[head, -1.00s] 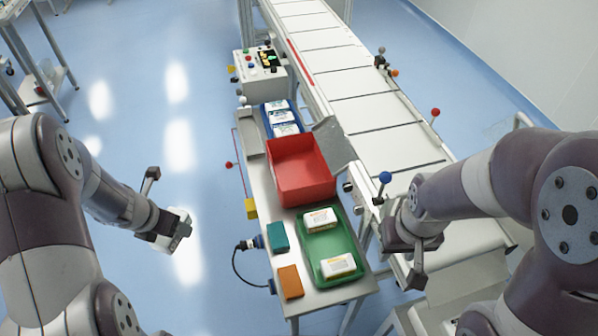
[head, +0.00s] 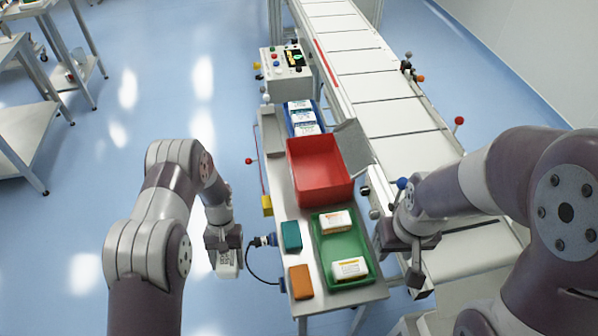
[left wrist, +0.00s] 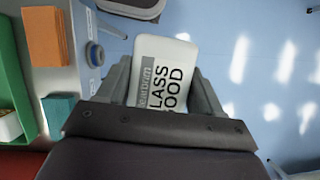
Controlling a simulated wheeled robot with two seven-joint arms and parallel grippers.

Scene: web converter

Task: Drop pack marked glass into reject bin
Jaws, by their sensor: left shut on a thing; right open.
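The white pack (left wrist: 165,80) shows printed letters, partly hidden, reading "LASS" and "OOD" in the left wrist view. My left gripper (head: 226,250) is shut on it, and the pack hangs over the floor left of the bench in the head view. The open red bin (head: 318,170) stands on the bench beyond and to the right of this gripper. It looks empty, and I take it for the reject bin, though no label is readable. My right gripper (head: 415,275) is open and empty, right of the green tray near the conveyor.
A green tray (head: 325,262) holds two packs on the near bench. A teal block (head: 291,235) and an orange block (head: 300,282) lie beside it. A blue tray (head: 290,128) with white packs is behind the bin. A metal flap (head: 352,148) stands at the bin's right.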

